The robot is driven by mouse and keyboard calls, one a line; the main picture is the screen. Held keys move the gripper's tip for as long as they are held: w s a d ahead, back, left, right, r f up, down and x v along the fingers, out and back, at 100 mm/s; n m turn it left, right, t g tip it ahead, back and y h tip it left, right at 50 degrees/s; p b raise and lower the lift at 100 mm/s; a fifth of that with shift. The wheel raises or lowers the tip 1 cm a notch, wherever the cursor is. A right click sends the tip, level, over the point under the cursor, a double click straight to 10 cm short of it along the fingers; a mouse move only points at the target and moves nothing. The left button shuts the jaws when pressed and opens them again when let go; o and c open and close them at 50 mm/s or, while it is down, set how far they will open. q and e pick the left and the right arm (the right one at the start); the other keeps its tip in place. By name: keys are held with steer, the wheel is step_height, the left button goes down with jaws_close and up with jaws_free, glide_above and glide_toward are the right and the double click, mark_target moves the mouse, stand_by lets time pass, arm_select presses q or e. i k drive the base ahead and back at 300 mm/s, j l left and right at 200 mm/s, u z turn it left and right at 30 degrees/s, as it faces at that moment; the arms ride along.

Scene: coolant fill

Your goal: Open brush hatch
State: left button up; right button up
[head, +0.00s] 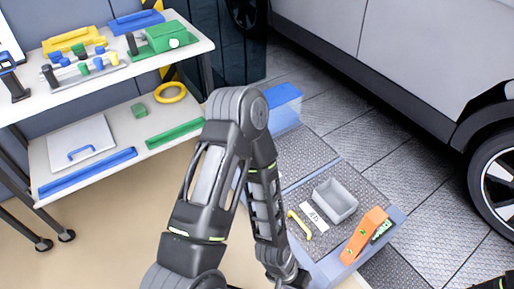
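I cannot make out a brush hatch for certain in the head view. My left arm rises from the bottom, bends at its elbow and runs down to the bottom edge, where its wrist is cut off. My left gripper is not visible. Only a dark piece shows in the bottom right corner, probably of my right arm; no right gripper fingers can be seen. An orange block-like object (361,236) with small green marks lies at the front right of a low grey-topped platform (349,169).
A grey open bin (336,202), a white label card (314,214) and a yellow tool (300,225) are on the platform. A blue translucent box (283,108) is behind. A two-tier shelf (196,43) with coloured parts stands left. A grey car (405,50) stands right.

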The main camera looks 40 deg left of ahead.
mark_target(301, 153)
steer(key=i+j, duration=0.1)
steer(key=j, duration=0.4)
steer(key=i+j, duration=0.1)
steer(key=j, duration=0.4)
steer(key=i+j, duration=0.1)
steer(key=j, duration=0.4)
steer(key=i+j+z, duration=0.1)
steer(key=j, duration=0.4)
steer(key=i+j, duration=0.1)
steer(key=j, duration=0.4)
